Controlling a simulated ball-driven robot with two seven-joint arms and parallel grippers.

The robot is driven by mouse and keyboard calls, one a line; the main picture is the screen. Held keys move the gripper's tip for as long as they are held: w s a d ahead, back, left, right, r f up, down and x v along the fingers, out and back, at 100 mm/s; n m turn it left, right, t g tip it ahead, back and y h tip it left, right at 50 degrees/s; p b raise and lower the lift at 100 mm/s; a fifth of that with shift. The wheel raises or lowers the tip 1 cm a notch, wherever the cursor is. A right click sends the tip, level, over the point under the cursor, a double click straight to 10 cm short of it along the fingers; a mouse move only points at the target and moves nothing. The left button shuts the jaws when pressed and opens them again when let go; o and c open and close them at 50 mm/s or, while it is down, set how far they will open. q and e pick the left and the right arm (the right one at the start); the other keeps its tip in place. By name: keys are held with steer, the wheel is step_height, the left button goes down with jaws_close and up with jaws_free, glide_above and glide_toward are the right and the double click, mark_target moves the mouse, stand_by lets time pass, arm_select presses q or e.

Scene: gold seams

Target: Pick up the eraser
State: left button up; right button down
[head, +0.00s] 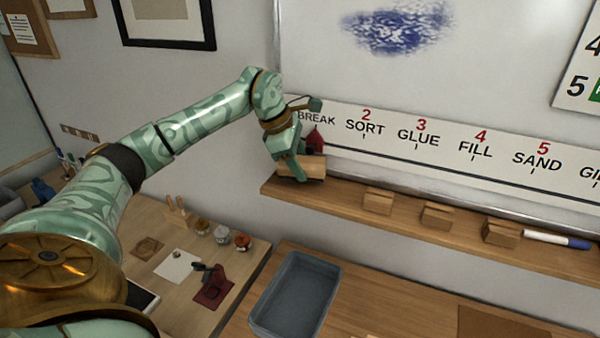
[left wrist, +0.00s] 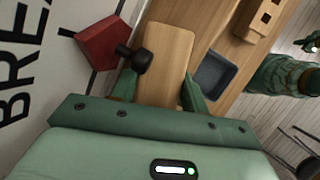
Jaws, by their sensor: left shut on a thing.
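The eraser, a light wooden block, shows at the left end of the wall ledge in the head view (head: 316,167) and large between my fingers in the left wrist view (left wrist: 168,52). My left gripper (head: 299,170) comes down on it from above, in front of the whiteboard. Its green fingers stand on both sides of the block in the left wrist view (left wrist: 160,90), shut on it. The block is at ledge level; I cannot tell whether it still touches the ledge. Its underside is hidden. My right gripper does not show.
A red pointer with a black knob (left wrist: 104,45) is right beside the eraser, by the label strip (head: 418,138). The ledge (head: 340,198) also bears several small wooden blocks (head: 437,215) and a marker (head: 556,239). A grey bin (head: 297,290) stands below. The whiteboard has a blue scribble (head: 398,28).

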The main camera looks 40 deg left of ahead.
arm_select(q)
steer(key=s+a+b, duration=0.1)
steer(key=s+a, duration=0.2)
steer(key=s, duration=0.1)
steer(key=s+a+b, duration=0.2)
steer(key=s+a, duration=0.2)
steer(key=s+a+b, duration=0.1)
steer(key=s+a, duration=0.2)
steer(key=s, duration=0.2)
steer(key=shift+a+r, duration=0.2)
steer(key=shift+r, duration=0.1)
steer(key=shift+c, duration=0.9)
steer(key=shift+s+a+b, duration=0.35)
steer(key=shift+s+a, duration=0.1)
steer(key=shift+s, duration=0.15)
steer(key=o, duration=0.4)
steer(key=shift+c, duration=0.4)
steer(key=shift+r, duration=0.15)
